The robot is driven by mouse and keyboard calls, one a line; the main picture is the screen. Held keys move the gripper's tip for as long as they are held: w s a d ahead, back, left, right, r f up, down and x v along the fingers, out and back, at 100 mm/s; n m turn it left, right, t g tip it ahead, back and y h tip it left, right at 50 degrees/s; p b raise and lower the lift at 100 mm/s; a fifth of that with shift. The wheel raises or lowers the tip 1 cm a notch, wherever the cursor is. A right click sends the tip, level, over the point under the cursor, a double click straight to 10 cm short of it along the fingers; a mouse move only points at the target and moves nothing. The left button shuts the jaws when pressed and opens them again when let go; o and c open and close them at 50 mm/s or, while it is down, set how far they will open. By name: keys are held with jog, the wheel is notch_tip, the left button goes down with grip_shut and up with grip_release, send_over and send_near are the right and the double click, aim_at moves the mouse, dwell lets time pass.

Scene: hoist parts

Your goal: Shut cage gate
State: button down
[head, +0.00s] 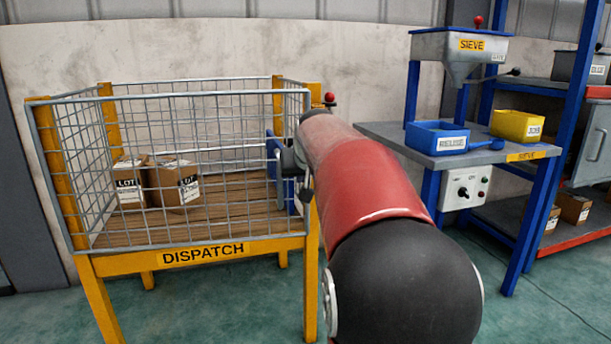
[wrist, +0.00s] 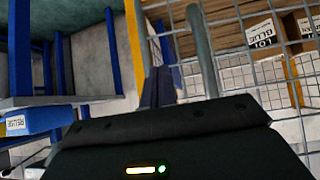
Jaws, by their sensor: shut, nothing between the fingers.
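The dispatch cage (head: 203,253) stands at the left in the head view, with yellow posts and grey wire mesh. Its mesh gate (head: 190,97) spans the front, with its frame along the front edge of the deck. My arm covers part of the gate's right end, so I cannot tell whether a gap is left there. My gripper (wrist: 158,86) is shut and empty, at the cage's right end. In the wrist view a grey upright bar (wrist: 198,45) of the mesh frame is just beside the fingers. In the head view the fingers are partly hidden by my arm.
Cardboard boxes (head: 174,184) sit on the cage's wooden deck. A red knob (head: 329,97) shows by the right post. The sieve bench (head: 400,137) stands to the right with a blue bin (head: 436,138) and a yellow bin (head: 517,125). Floor in front is clear.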

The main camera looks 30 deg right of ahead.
jog(key=shift+w+d, duration=0.2)
jog(key=shift+w, duration=0.3)
jog(key=shift+w+d, duration=0.2)
jog(key=shift+w, duration=0.3)
